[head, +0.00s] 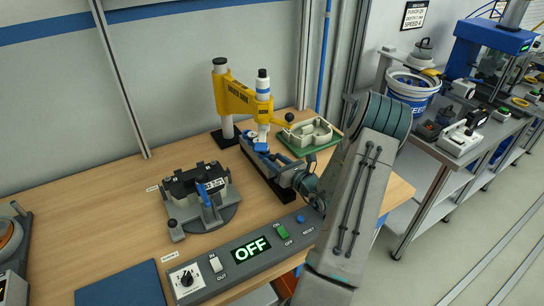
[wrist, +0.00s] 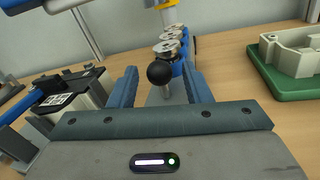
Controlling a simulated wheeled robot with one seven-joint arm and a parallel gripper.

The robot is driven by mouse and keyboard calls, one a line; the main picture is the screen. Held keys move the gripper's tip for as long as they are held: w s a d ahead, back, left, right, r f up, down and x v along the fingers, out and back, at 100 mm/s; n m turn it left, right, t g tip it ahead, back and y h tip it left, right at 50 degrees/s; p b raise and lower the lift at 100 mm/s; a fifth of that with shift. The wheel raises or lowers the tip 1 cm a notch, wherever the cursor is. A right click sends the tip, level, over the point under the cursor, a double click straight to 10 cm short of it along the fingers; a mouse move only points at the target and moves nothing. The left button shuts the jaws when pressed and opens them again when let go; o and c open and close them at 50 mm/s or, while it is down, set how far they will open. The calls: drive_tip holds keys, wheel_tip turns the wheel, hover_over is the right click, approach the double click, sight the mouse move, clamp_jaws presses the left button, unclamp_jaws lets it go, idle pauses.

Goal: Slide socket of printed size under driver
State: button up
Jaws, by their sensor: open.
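The yellow driver (head: 245,100) stands on a black-capped column at the back of the bench, its blue-and-white spindle pointing down. Below it a dark slide rail (head: 272,172) runs toward the front right, with a blue piece (head: 261,147) under the spindle. In the wrist view a row of silver-topped sockets with blue sides (wrist: 168,46) recedes toward the driver; I cannot read their sizes. A black ball knob (wrist: 159,74) on a metal stem stands in front of them. My gripper (wrist: 158,70) is open, its blue-grey jaws either side of the knob, with visible gaps.
A clamp fixture (head: 202,212) with a blue lever and a dark labelled part stands left; its label is unreadable. A pale housing on a green plate (head: 308,146) is right of the rail. The control panel (head: 220,268) in front reads OFF. Bare bench lies behind the fixture.

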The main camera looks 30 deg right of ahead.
drive_tip(key=shift+w+a, duration=0.1)
drive_tip(key=shift+w, duration=0.8)
clamp_jaws()
drive_tip(key=s, duration=0.9)
drive_tip(key=shift+s+a+b, duration=0.1)
drive_tip(key=shift+a+b, duration=0.15)
drive_tip(key=shift+b, duration=0.05)
unclamp_jaws()
